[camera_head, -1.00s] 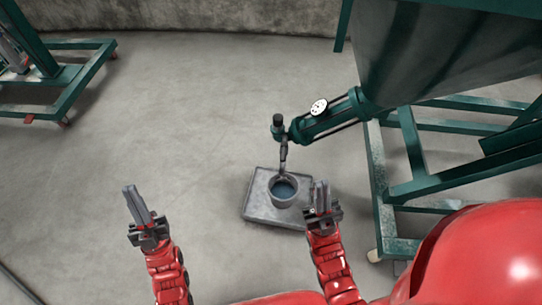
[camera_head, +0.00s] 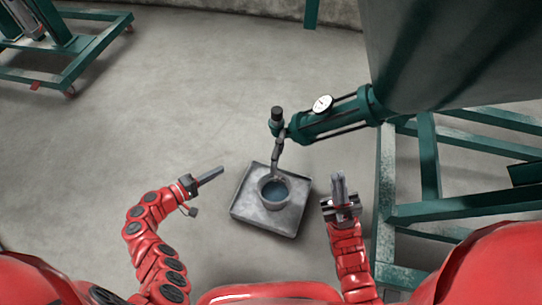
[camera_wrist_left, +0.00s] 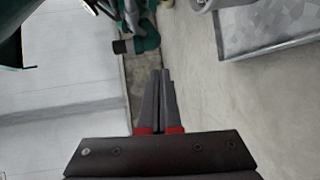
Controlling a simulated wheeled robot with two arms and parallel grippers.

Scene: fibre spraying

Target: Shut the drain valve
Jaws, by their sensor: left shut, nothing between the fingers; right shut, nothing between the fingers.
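The drain valve (camera_head: 277,126) is a dark green fitting with a black knob (camera_head: 277,113) at the end of a green pipe. A thin grey spout (camera_head: 277,153) hangs from it over a grey bucket. In the left wrist view the knob (camera_wrist_left: 121,46) and green valve body (camera_wrist_left: 147,38) show beyond my fingertips. My left gripper (camera_head: 222,170) is shut and empty, left of the spout and apart from the valve; it also shows in the left wrist view (camera_wrist_left: 161,72). My right gripper (camera_head: 338,174) is shut and empty, pointing up, right of the bucket.
The bucket (camera_head: 262,192) holds dark liquid and stands in a square metal tray (camera_head: 243,208) on the floor. A white gauge (camera_head: 322,104) sits on the pipe. A large tank (camera_head: 440,60) on a green frame (camera_head: 386,190) fills the right.

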